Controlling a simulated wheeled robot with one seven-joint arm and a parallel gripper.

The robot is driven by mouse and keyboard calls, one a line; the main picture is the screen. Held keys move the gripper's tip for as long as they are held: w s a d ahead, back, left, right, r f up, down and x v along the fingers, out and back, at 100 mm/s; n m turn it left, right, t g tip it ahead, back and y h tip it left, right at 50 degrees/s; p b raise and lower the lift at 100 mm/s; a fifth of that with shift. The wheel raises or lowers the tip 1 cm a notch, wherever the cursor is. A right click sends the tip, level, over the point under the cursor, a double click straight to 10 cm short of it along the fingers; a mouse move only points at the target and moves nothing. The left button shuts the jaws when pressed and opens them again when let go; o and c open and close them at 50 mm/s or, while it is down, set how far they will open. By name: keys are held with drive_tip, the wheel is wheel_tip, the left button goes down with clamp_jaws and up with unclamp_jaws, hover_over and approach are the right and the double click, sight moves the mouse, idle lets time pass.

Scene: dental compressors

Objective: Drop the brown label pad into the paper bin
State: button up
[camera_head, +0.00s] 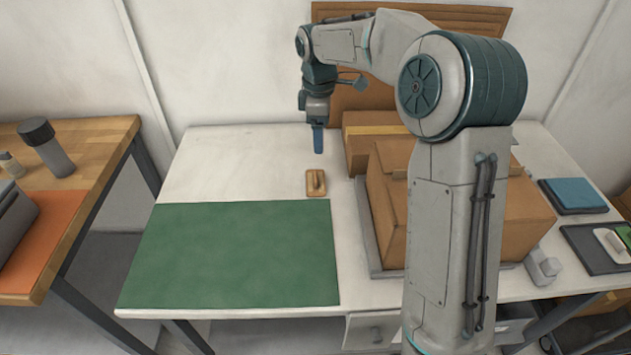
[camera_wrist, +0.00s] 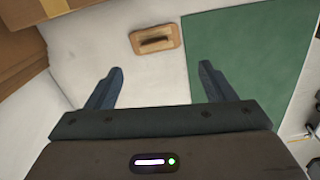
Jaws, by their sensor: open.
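A small brown pad-like piece with a raised bar on top (camera_head: 316,183) lies flat on the white table, just behind the green mat; I take it for the brown label pad. It also shows in the wrist view (camera_wrist: 155,39), ahead of the fingertips and roughly between their lines. My gripper (camera_head: 318,140) points down above the table behind the pad. In the wrist view my gripper (camera_wrist: 161,69) is open with nothing between its fingers. I cannot make out a paper bin for certain; my arm hides part of the right side.
Large cardboard boxes (camera_head: 384,200) stand right of the pad, close to my arm. The green mat (camera_head: 230,255) is bare. A blue pad (camera_head: 575,193) and a dark tray (camera_head: 590,250) lie at the right. A wooden bench (camera_head: 90,150) stands at the left, across a gap.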

drive_tip(key=w+f+n, duration=0.1)
drive_tip(key=w+f, duration=0.1)
hover_over(315, 175)
drive_tip(key=f, duration=0.8)
drive_tip(key=shift+w, duration=0.3)
drive_tip(key=f, duration=0.5)
drive_tip(key=shift+s+f, duration=0.35)
drive_tip(key=c, duration=1.1)
drive_tip(key=shift+r, duration=0.15)
